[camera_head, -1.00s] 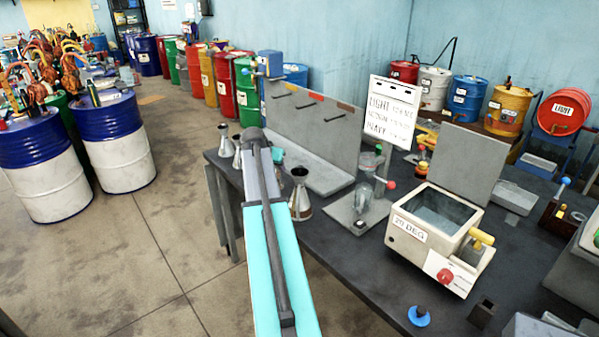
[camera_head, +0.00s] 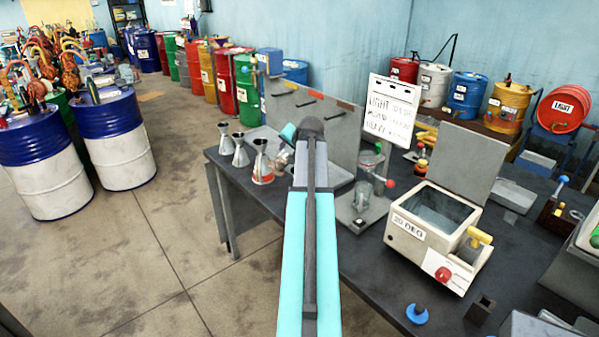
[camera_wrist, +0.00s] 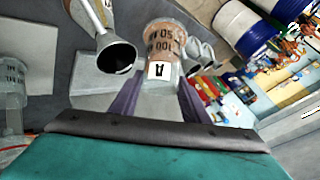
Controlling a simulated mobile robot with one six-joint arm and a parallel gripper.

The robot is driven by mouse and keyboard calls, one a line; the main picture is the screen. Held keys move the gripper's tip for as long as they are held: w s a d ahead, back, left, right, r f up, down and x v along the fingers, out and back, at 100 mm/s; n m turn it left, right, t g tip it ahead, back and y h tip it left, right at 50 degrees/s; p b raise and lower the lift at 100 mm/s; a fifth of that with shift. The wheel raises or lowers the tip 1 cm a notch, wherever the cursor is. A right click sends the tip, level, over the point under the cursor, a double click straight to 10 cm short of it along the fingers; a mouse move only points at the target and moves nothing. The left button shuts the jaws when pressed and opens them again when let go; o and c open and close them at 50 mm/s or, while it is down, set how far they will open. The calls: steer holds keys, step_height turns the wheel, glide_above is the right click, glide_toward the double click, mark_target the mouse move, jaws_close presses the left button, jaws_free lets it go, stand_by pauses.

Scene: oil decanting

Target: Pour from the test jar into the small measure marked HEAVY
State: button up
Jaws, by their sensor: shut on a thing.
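My gripper (camera_wrist: 158,92) shows two purple fingers in the wrist view, shut on the test jar (camera_wrist: 168,40), a clear jar with printed graduations, a white "A" label and brownish contents. In the head view my forearm hides the jar and fingers. A metal measure with a dark round mouth (camera_wrist: 118,58) is just left of the jar in the wrist view. In the head view flared metal measures stand along the bench's left end: one at the back (camera_head: 225,138), one in the middle (camera_head: 241,152), and one with a reddish patch (camera_head: 262,167). No HEAVY mark is readable on them.
A grey upright panel (camera_head: 330,120) and a white board listing LIGHT and other grades (camera_head: 390,108) stand behind. A glass stand (camera_head: 362,200) and a "20 DEG" bath (camera_head: 432,222) are to the right. Drums (camera_head: 115,140) stand on the floor at left.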

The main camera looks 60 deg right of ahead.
steer(key=b, duration=0.1)
steer(key=s+f+t+b, duration=0.1)
steer(key=shift+d+f+m+t+b, duration=0.25)
steer(key=shift+d+m+t+b, duration=0.05)
steer(key=shift+m+b, duration=0.1)
steer(key=shift+s+r+t+y, duration=0.1)
steer(key=shift+r+t+y, duration=0.2)
steer(key=shift+t, duration=0.1)
steer(key=shift+r+m+t+b, duration=0.1)
steer(key=shift+m+t+b, duration=0.3)
steer(key=shift+b, duration=0.3)
steer(key=shift+s+d+r+m+t+y+b, duration=0.15)
steer(key=shift+m+t+y+b, duration=0.15)
steer(key=shift+t+b, duration=0.3)
steer(key=shift+b, duration=0.3)
steer(key=shift+f+b, duration=0.25)
steer(key=shift+b, duration=0.05)
steer(key=shift+s+f+m+t+b, duration=0.2)
steer(key=shift+f+m+t+b, duration=0.2)
steer(key=shift+t+b, duration=0.4)
steer(key=shift+s+d+r+m+t+b, duration=0.15)
steer(key=shift+m+t+b, duration=0.25)
steer(key=shift+b, duration=0.75)
steer(key=shift+s+f+m+t+b, duration=0.2)
steer(key=shift+t+b, duration=0.25)
steer(key=shift+b, duration=0.65)
steer(key=shift+s+d+r+m+t+b, duration=0.15)
steer(key=shift+m+t+b, duration=0.3)
steer(key=shift+b, duration=0.7)
stand_by(0.9)
